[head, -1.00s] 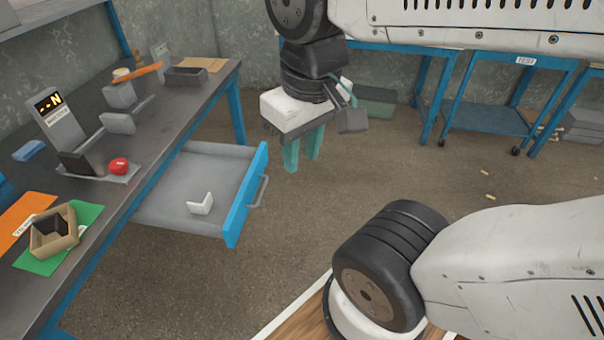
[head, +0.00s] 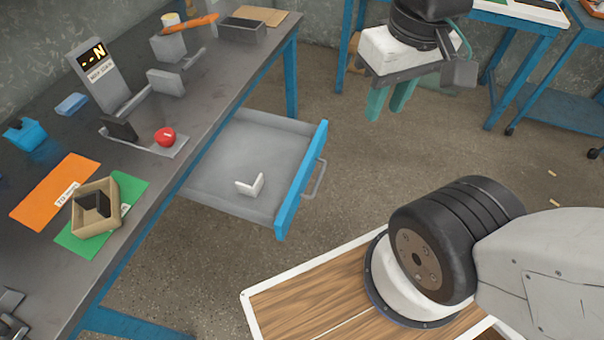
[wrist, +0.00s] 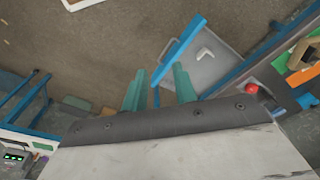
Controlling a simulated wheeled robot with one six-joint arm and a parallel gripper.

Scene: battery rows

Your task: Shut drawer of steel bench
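The drawer (head: 222,200) of the steel bench (head: 125,215) is pulled out. It has a grey tray, a blue front (head: 302,180) and a grey handle (head: 315,178). A small white L-shaped piece (head: 250,186) lies inside it. My gripper (head: 390,100) has green fingers spread apart, empty, in the air up and to the right of the drawer front in the head view. In the wrist view my gripper (wrist: 160,90) is also open. The drawer (wrist: 205,60) and its blue front (wrist: 180,50) show beyond the fingers there.
On the bench stand a grey display stand (head: 98,75), a red button (head: 165,137), a cardboard box (head: 95,208) on a green sheet and an orange sheet (head: 52,192). Blue tables (head: 550,100) stand at the back right. The floor (head: 350,165) right of the drawer is clear.

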